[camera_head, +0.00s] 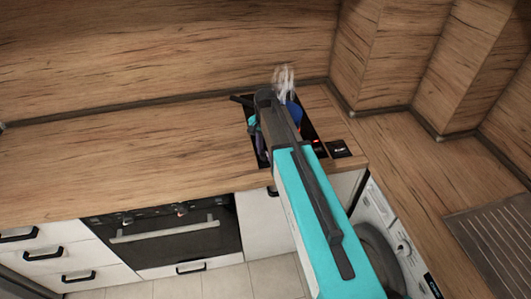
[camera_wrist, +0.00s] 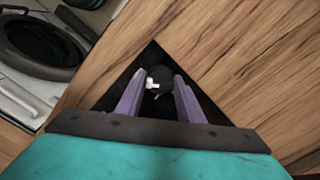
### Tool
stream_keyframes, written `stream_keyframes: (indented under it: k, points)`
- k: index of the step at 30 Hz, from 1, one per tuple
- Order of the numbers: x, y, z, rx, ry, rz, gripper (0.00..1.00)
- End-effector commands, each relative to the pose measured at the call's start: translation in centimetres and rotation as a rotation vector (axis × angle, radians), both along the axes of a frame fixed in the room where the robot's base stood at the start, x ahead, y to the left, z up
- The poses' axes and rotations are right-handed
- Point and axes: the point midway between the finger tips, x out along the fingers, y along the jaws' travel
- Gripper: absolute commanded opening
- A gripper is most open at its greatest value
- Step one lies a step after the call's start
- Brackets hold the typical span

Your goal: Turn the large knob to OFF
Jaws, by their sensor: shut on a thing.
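In the wrist view, a dark round knob (camera_wrist: 159,77) with a small white mark sits on a black panel (camera_wrist: 112,96). The two purple fingers of my gripper (camera_wrist: 158,88) stand on either side of the knob and are shut on it. Any lettering around the knob is too small or hidden to read, so its setting cannot be told. In the head view, my teal and black arm covers the knob, and only a bit of purple shows beside the arm over the black hob (camera_head: 310,131).
A blue pot (camera_head: 294,111) with steam above it stands on the hob, close behind my arm. A red light shows on the hob. A small black plate (camera_head: 338,149) lies to its right. A washing machine (camera_head: 378,243) is below. The wooden counter (camera_head: 130,160) is clear on the left.

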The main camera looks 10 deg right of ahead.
Motion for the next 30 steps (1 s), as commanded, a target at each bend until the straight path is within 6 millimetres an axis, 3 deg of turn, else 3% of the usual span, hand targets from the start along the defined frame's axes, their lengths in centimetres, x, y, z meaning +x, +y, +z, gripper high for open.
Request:
stream_keyframes:
  k: [30]
  points:
    - [-0.01,0.01,-0.12,0.000,0.000,0.886,0.12]
